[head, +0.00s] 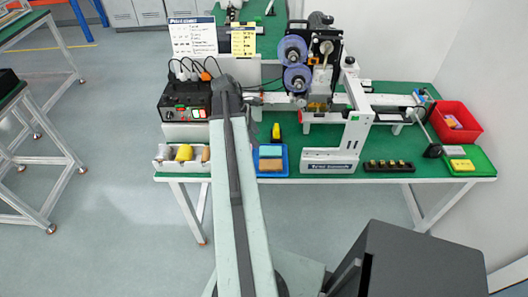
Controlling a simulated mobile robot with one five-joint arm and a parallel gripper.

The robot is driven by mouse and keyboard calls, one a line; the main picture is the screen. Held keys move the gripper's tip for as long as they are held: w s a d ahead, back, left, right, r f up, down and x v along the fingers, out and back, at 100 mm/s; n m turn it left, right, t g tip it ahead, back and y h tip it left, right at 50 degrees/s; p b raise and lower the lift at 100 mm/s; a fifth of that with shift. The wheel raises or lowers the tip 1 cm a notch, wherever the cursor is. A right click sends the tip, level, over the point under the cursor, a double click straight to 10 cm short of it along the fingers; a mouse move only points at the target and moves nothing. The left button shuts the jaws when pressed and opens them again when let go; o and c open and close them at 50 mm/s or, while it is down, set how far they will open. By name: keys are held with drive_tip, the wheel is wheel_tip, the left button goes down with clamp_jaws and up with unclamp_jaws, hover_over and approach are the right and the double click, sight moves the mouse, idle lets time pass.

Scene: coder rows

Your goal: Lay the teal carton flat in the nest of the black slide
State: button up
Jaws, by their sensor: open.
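The coder machine (325,62), with two blue-purple reels on a black plate, stands at the back of the green table (400,100). My arm stretches from the bottom of the picture up over the table's left part. Its far joint is beside the black control box. My gripper is not visible; the arm may be hiding it.
A black control box (184,104) and a bin with rolls (180,155) stand left of my arm. A blue tray (282,168) with a tan block, a black strip (389,166) with yellow pieces, a green tray (484,165) and a red bin (466,138) lie rightward.

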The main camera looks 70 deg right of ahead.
sight(268, 150)
drive_tip(key=b+x, duration=0.2)
drive_tip(key=x, duration=0.1)
drive_tip(key=b+x, duration=0.3)
drive_tip(key=s+b+x, duration=0.1)
drive_tip(key=b+x, duration=0.1)
drive_tip(key=x, duration=0.1)
drive_tip(key=shift+w+d+r+b, duration=0.1)
drive_tip(key=shift+d+r+b, duration=0.2)
drive_tip(key=shift+d, duration=0.1)
drive_tip(key=shift+r, duration=0.2)
drive_tip(key=c, duration=1.2)
wheel_tip(268, 150, up, 10)
drive_tip(key=p, duration=1)
drive_tip(key=shift+r+p, duration=0.1)
drive_tip(key=shift+p, duration=0.2)
